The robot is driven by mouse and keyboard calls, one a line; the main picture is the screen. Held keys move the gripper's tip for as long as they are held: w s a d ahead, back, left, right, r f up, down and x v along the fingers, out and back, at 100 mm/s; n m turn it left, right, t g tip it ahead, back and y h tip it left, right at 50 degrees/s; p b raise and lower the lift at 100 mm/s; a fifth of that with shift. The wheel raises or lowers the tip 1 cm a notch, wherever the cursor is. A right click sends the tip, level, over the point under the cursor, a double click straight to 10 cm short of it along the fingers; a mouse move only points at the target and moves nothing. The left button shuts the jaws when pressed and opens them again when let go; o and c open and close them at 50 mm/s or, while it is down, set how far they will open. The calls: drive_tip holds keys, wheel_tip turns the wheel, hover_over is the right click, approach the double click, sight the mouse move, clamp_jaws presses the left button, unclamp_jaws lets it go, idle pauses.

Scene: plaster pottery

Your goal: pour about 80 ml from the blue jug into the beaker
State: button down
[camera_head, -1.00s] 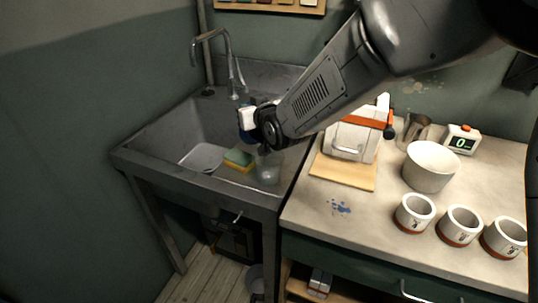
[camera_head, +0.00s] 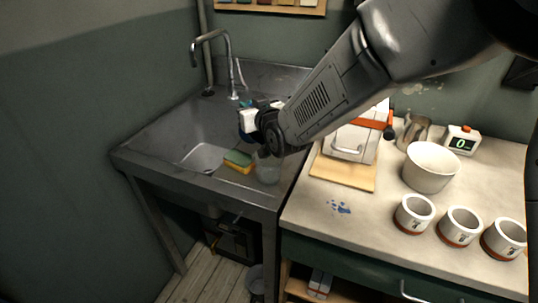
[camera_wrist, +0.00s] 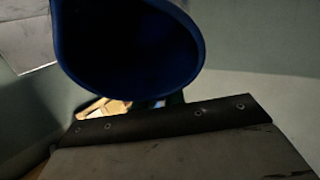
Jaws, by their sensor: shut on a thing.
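The blue jug (camera_head: 262,103) shows in the head view only as small blue patches beside my gripper; my wrist hides most of it. In the wrist view the jug (camera_wrist: 130,40) fills the upper middle, with its wide round mouth and dark blue inside. Whether liquid is in it I cannot tell. My gripper (camera_head: 252,121) is shut on the jug, above the sink's right side. The clear beaker (camera_head: 267,171) stands at the sink's front right, just below my wrist, which covers its top. No stream is visible.
A yellow-green sponge (camera_head: 238,162) lies just left of the beaker. The faucet (camera_head: 213,38) rises behind the sink (camera_head: 140,160). On the counter to the right are a white bowl (camera_head: 431,168), several cups, a metal pitcher (camera_head: 414,130) and a display reading 0 (camera_head: 462,140).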

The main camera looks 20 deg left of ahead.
drive_tip(key=shift+s+d+r+t+y, duration=0.15)
drive_tip(key=shift+d+r+t+y, duration=0.05)
drive_tip(key=shift+r+t+y, duration=0.1)
drive_tip(key=shift+s+d+r+t+y, duration=0.15)
drive_tip(key=shift+s+r+t+y, duration=0.05)
drive_tip(key=shift+r, duration=0.3)
drive_tip(key=shift+s+d+r+t+y, duration=0.15)
drive_tip(key=shift+r+t+y, duration=0.05)
drive_tip(key=shift+r, duration=0.3)
drive_tip(key=f, duration=0.1)
drive_tip(key=w+a+f+g+h, duration=0.1)
drive_tip(key=shift+w+a+f+g+h, duration=0.15)
drive_tip(key=shift+f+g+h, duration=0.15)
drive_tip(key=shift+w+a+f+g+h, duration=0.25)
drive_tip(key=shift+w+g+h, duration=0.15)
drive_tip(key=shift+g+h, duration=0.4)
